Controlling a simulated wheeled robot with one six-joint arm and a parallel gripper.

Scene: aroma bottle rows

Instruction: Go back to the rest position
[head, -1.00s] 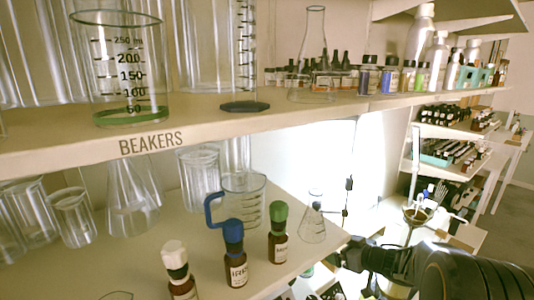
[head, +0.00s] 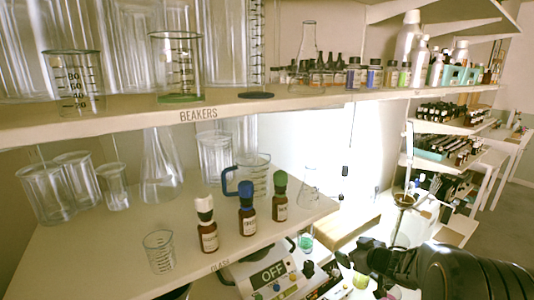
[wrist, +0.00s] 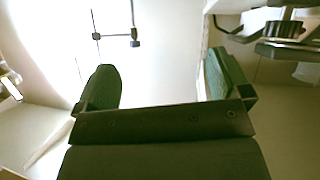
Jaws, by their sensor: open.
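My gripper (wrist: 162,88) shows in the wrist view with its two dark green fingers wide apart and nothing between them. In the head view my gripper (head: 358,258) is at the lower right, in front of the shelves and beside the lower bench, apart from the bottles. Three dropper bottles stand upright in a row on the lower shelf: a white-capped bottle (head: 208,236), a blue-capped bottle (head: 247,221) and a green-capped bottle (head: 280,206).
The lower shelf (head: 110,250) also holds a small beaker (head: 160,252), a blue-handled jug (head: 256,177) and several glass vessels. The upper shelf (head: 110,113) carries beakers and bottles. A scale reading OFF (head: 272,273) sits below the shelf edge.

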